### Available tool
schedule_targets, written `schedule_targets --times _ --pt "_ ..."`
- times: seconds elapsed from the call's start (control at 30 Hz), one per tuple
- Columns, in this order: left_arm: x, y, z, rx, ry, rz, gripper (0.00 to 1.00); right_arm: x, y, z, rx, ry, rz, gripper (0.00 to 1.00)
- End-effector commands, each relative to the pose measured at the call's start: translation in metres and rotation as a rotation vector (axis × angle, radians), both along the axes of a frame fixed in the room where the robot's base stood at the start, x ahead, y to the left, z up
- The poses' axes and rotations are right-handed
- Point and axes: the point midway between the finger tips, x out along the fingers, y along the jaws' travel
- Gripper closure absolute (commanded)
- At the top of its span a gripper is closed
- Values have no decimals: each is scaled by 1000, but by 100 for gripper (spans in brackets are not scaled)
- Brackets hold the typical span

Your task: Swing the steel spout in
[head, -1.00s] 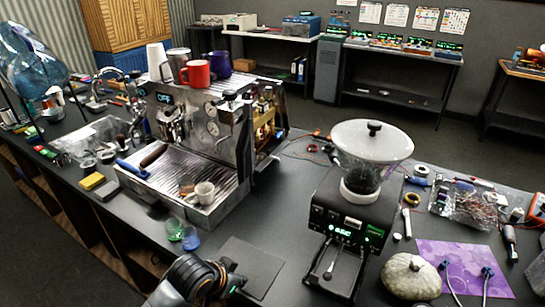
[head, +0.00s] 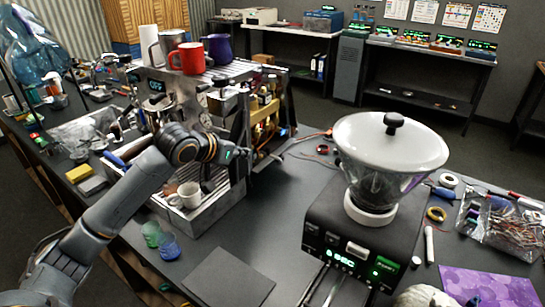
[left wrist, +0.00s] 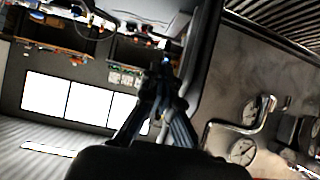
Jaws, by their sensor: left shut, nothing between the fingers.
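The steel espresso machine (head: 175,90) stands on the dark bench, with cups on top. In the left wrist view a bent chrome tube (left wrist: 236,127), which looks like the steel spout, runs beside two round gauges (left wrist: 243,151) to the right of my fingers. I cannot make the spout out clearly in the head view, where my arm covers part of the machine's front. My left gripper (head: 248,158) is at the front right of the machine. It also shows in the left wrist view (left wrist: 164,75), shut and empty, apart from the tube. My right gripper is not in view.
A white cup (head: 185,196) stands on the drip tray. A red mug (head: 188,58) is on top of the machine. Small green and blue glasses (head: 168,245) stand in front.

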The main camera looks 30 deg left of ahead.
Motion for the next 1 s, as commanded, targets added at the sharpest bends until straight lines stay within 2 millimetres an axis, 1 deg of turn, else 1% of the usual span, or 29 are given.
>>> schedule_targets --times 0.03,0.13,0.2,0.27,0.37,0.47,0.63,0.8,1.0 --pt "0 0 0 0 0 0 100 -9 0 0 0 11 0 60" --pt "0 0 0 0 1 0 100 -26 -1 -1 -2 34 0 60" --pt "0 0 0 0 1 0 100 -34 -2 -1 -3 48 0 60" --pt "1 -1 -1 0 1 -1 100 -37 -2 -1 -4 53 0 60" --pt "7 -1 -3 -2 0 0 100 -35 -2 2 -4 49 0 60" --pt "18 -3 -11 -3 2 0 100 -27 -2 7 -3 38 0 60" --pt "48 -8 -30 -5 4 0 100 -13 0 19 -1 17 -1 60" --pt "77 -12 -50 -3 2 0 100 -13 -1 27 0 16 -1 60" --pt "101 -16 -67 0 2 -1 100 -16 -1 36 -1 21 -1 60"
